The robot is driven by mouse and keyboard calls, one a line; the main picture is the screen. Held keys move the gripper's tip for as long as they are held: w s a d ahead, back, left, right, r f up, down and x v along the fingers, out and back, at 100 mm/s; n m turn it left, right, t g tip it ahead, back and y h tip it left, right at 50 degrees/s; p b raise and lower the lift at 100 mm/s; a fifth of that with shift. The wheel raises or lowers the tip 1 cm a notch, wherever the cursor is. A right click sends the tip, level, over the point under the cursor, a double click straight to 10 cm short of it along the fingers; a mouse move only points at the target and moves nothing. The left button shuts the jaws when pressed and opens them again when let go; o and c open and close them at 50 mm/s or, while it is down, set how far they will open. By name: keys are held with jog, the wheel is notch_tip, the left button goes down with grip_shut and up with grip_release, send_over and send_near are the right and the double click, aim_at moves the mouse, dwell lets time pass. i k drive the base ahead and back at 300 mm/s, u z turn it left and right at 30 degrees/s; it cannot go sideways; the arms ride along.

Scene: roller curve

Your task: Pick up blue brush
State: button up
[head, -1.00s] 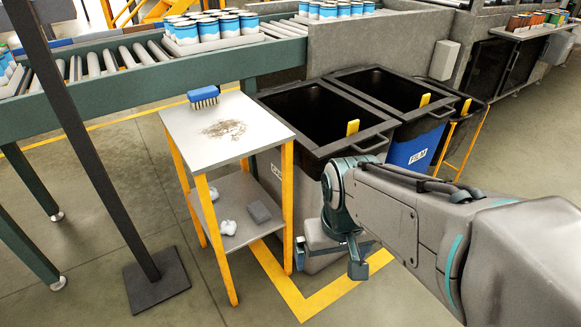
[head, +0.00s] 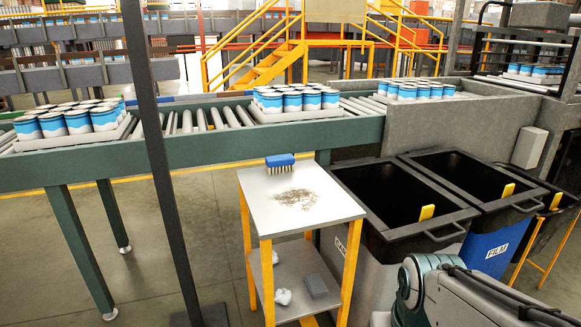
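The blue brush (head: 280,161) lies near the back edge of the small stand's grey top (head: 262,214), bristles down. A brown smear of dirt (head: 296,198) is on the top in front of it. My arm (head: 480,297) shows at the lower right, to the right of the stand and well apart from the brush. My gripper is below the bottom edge of the head view, so its fingers are hidden.
Black bins (head: 391,196) stand right of the stand. A dark post (head: 156,150) rises to its left. A roller conveyor (head: 200,148) with trays of blue-and-white cans (head: 296,99) runs behind.

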aim_at(283, 162)
jog(key=u, duration=2.1)
jog(key=i, duration=1.8)
jog(key=z, duration=3.1)
